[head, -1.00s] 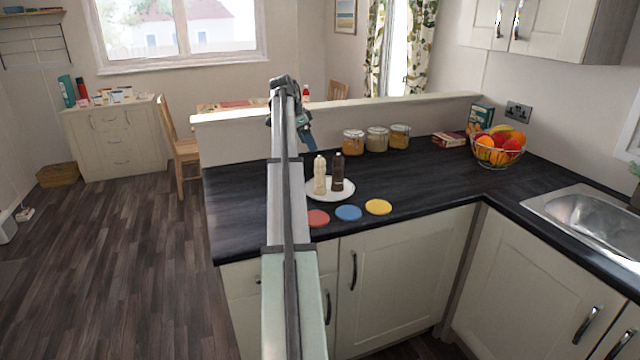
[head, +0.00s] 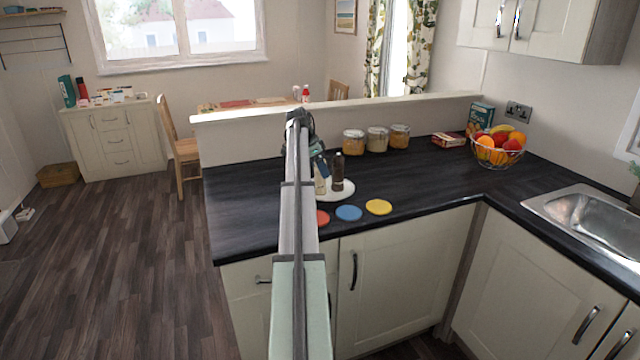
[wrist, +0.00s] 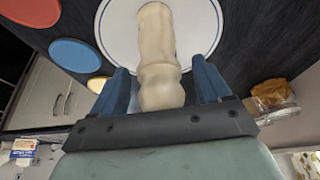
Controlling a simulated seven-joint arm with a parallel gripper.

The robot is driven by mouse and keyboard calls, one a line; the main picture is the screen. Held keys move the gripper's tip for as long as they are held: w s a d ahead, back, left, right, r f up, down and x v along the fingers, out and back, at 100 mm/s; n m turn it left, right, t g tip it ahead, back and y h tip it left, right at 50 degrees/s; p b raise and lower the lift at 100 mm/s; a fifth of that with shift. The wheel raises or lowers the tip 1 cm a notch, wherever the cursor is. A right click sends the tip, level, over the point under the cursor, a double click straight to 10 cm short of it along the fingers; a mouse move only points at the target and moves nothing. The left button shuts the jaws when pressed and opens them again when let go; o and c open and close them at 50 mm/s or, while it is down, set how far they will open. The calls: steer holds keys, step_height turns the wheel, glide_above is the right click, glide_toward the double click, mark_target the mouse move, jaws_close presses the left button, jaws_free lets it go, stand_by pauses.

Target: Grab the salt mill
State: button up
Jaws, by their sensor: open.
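The cream salt mill (wrist: 157,40) stands upright on a white plate with a thin blue rim line (wrist: 115,25). In the head view the salt mill (head: 320,185) is partly hidden behind my gripper (head: 318,162). In the wrist view my gripper (wrist: 163,82) is open, its two blue fingers on either side of the salt mill's near end. A gap shows beside each finger, so it is not gripped.
Red (head: 322,217), blue (head: 348,213) and yellow (head: 378,207) coasters lie in front of the plate. Three filled jars (head: 377,140) stand behind it by the low ledge (head: 240,116). The dark counter (head: 430,175) is clear to the right, up to the fruit bowl (head: 497,150).

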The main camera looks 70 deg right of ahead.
steer(key=shift+f, duration=0.1)
steer(key=shift+c, duration=0.2)
jaws_close()
stand_by(0.5)
